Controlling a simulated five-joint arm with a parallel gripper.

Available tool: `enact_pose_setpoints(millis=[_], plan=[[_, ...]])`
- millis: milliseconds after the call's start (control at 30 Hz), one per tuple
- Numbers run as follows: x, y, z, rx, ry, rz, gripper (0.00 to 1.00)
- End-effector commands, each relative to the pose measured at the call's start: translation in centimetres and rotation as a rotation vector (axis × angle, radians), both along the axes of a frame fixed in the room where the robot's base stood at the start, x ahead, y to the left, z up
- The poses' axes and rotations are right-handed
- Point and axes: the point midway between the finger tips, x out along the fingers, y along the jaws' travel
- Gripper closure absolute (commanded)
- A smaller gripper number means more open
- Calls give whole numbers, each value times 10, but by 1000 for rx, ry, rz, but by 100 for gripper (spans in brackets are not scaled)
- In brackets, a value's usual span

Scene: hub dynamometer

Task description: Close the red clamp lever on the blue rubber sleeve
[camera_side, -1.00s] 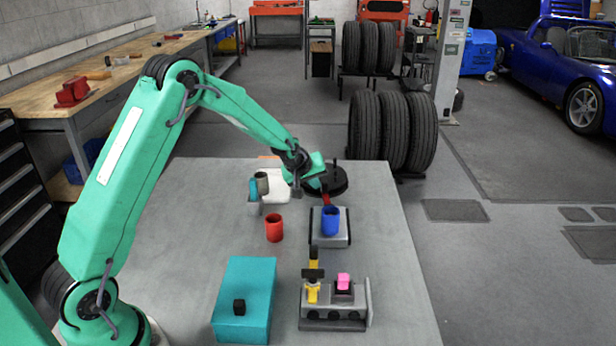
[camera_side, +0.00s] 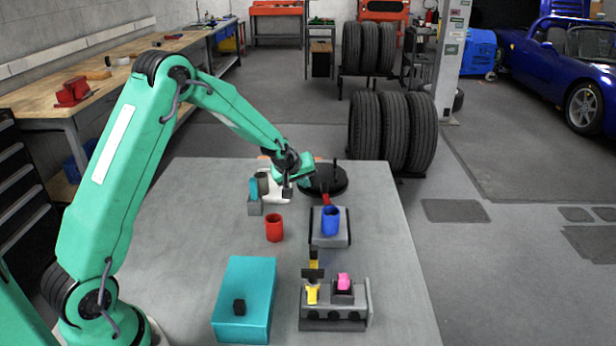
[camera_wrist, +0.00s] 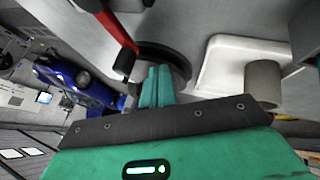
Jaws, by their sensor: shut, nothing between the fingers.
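The red clamp lever (camera_side: 326,199) shows just behind the sleeve and sticks out toward the back. In the wrist view the red lever (camera_wrist: 117,25) slants down from the top and ends in a black tip. My gripper (camera_wrist: 158,72) is shut and empty, with its fingertips close to the right of that tip and apart from it. In the side view my gripper (camera_side: 305,172) is behind and left of the sleeve, beside the dark disc.
A dark round disc with a post (camera_side: 328,182) stands behind the sleeve. A white tray (camera_wrist: 222,62) with a grey cylinder (camera_wrist: 262,80) lies right of my fingers. A red cup (camera_side: 274,228), a teal box (camera_side: 245,290) and a grey fixture (camera_side: 335,313) stand nearer the front.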

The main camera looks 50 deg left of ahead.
Motion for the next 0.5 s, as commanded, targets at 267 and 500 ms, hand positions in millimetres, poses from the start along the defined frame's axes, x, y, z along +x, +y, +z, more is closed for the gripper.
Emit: enact_pose_setpoints(millis=[267,500], plan=[[-22,3,27,6,2,6,100],[-40,3,51,9,5,9,100]])
